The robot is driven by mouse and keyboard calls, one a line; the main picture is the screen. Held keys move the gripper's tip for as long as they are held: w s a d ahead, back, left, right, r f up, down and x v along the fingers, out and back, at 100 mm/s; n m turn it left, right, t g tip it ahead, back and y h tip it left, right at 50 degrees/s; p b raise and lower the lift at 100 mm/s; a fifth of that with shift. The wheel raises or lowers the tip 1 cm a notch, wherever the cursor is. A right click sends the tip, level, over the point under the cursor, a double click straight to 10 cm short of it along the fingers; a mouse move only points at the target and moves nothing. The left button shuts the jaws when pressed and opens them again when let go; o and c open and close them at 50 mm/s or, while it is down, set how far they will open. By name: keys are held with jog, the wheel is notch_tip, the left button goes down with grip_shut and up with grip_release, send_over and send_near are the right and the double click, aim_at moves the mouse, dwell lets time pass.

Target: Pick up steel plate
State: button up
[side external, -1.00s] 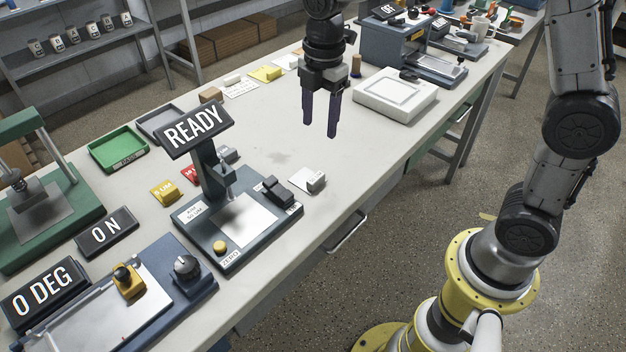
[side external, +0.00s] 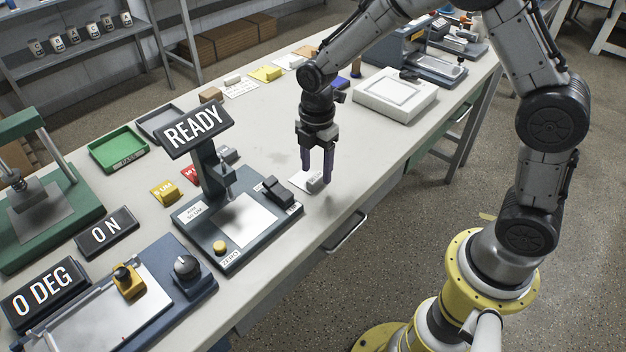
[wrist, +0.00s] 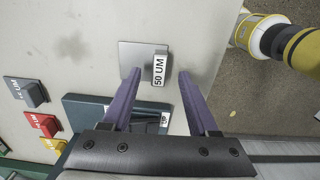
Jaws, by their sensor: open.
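A small grey metal plate (side external: 298,182) with an upright block (side external: 314,185) on it lies near the table's front edge, right of the READY gauge. In the wrist view the plate (wrist: 131,55) looks flat and shiny, and its pale block (wrist: 160,68) reads "50 UM". My gripper (side external: 317,177) points down over the block, open and empty. In the wrist view its fingertips (wrist: 160,75) lie to either side of the block, with gaps on both sides. I cannot tell how far above the plate the tips are.
The READY gauge (side external: 205,245) stands close on the left with a black clamp. Yellow (side external: 165,192), red (side external: 190,175) and grey (side external: 227,154) marked blocks lie behind it. A white box (side external: 396,95) stands at the right. The table between is clear.

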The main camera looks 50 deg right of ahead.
aim_at(307, 177)
jog(key=shift+w+f, duration=0.1)
jog(key=shift+f, duration=1.2)
grip_shut()
